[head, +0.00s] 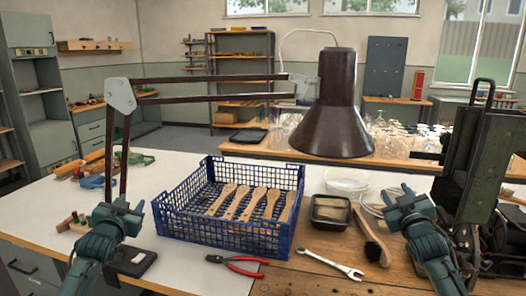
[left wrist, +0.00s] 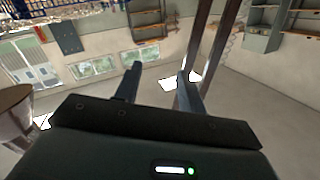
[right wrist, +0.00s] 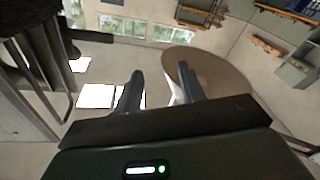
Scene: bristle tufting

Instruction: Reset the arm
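My left gripper (head: 119,206) is raised over the left part of the table, beside the lamp's arm. In the left wrist view its two fingers (left wrist: 155,86) stand apart with nothing between them. My right gripper (head: 404,199) is raised over the right part of the table, near the dark green machine. In the right wrist view its fingers (right wrist: 160,90) are apart and nothing is held; the lamp shade shows behind them. Both grippers point upward.
A blue crate (head: 208,231) with several wooden brush handles stands mid-table. Red pliers (head: 238,264), a wrench (head: 330,263), a brush (head: 371,238) and a black tray (head: 330,224) lie near it. The lamp (head: 334,110) hangs above; a green machine (head: 490,165) stands right.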

